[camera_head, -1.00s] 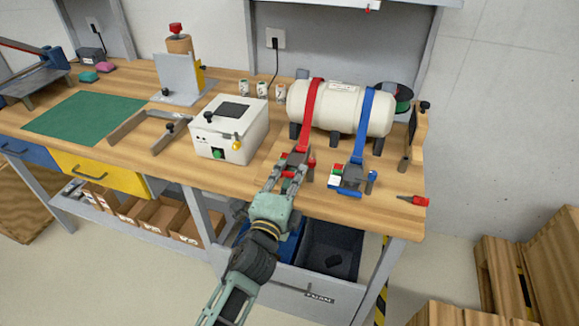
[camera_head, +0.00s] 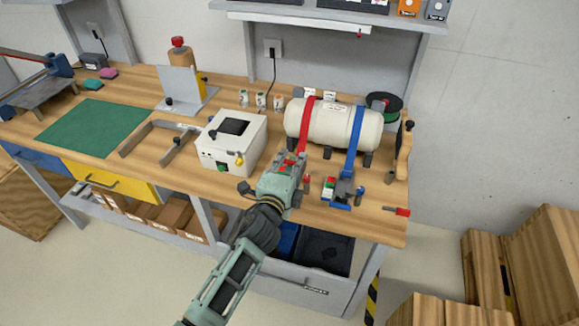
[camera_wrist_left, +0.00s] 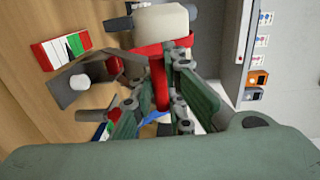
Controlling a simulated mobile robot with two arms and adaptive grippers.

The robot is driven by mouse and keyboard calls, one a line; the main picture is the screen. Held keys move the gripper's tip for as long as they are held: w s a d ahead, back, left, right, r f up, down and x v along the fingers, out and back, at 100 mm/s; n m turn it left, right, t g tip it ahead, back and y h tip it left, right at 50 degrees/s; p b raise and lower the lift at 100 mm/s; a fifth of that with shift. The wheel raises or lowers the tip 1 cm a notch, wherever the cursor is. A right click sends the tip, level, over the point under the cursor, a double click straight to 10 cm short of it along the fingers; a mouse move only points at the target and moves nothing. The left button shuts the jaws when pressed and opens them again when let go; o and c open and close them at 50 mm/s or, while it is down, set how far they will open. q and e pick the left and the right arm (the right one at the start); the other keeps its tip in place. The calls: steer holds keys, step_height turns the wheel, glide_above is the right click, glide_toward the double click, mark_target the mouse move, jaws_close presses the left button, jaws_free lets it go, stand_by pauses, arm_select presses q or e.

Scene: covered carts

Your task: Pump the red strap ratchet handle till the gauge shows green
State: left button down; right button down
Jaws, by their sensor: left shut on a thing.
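The red strap (camera_head: 307,120) runs over the cream tank (camera_head: 334,126) down to its ratchet at the bench front. My left gripper (camera_head: 287,164) is at that ratchet and hides much of it. In the left wrist view, the red handle (camera_wrist_left: 159,84) lies between the closed fingers of my left gripper (camera_wrist_left: 172,72). Beside it is a gauge (camera_wrist_left: 62,50) with red, white and green areas and a dark line near the white and green; I cannot tell the exact reading. My right gripper is not in view.
The blue strap (camera_head: 355,140) and its ratchet (camera_head: 340,192) are close to the right of my gripper. A white box (camera_head: 231,142) stands to the left. A red-handled tool (camera_head: 397,211) lies near the right front corner. A green mat (camera_head: 95,127) lies at left.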

arm_select(q)
steer(key=shift+w+d+r, duration=0.25)
steer(key=shift+w+r, duration=0.35)
steer(key=shift+w, duration=0.1)
steer(key=shift+w+d+r, duration=0.2)
steer(key=shift+w+r, duration=0.4)
steer(key=shift+w, duration=0.15)
steer(key=c, duration=2.1)
jaws_free()
steer(key=shift+f, duration=0.1)
steer(key=shift+s+a, duration=0.1)
steer(key=shift+s, duration=0.2)
steer(key=v, duration=1.1)
steer(key=shift+s+a, duration=0.15)
steer(key=shift+s, duration=0.2)
steer(key=shift+o, duration=0.3)
